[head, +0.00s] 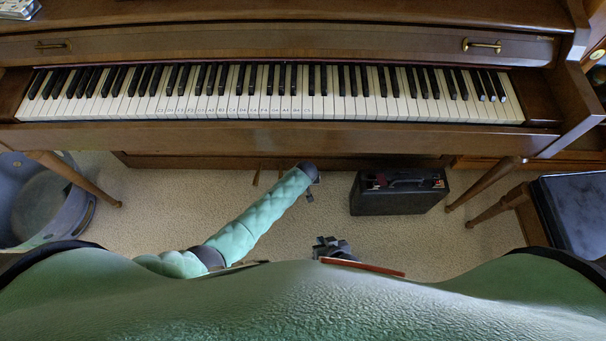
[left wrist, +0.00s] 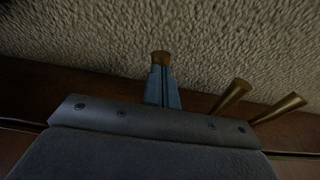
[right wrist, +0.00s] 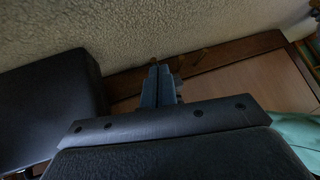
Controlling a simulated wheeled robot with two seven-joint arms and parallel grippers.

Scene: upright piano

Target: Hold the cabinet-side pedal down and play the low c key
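The piano keyboard (head: 345,108) runs along the top of the head view. A stretch of white keys carries small letter labels; the leftmost labelled key (head: 162,107) seems to be a C, and no gripper is near it. Pedals (head: 282,174) show below the cabinet. In the left wrist view my left gripper (left wrist: 162,70) is shut, its fingertips at the brass tip of one pedal (left wrist: 161,57); contact cannot be told. Two other pedals stand beside it, the middle (left wrist: 235,92) and outer (left wrist: 285,105). My right gripper (head: 328,242) is low over the carpet, shut and empty.
A black case (head: 398,192) stands on the carpet right of the pedals and shows large in the right wrist view (right wrist: 50,105). Wooden piano legs (head: 80,180) stand at both sides. A grey-blue bin (head: 40,200) is at the left. The keys are clear.

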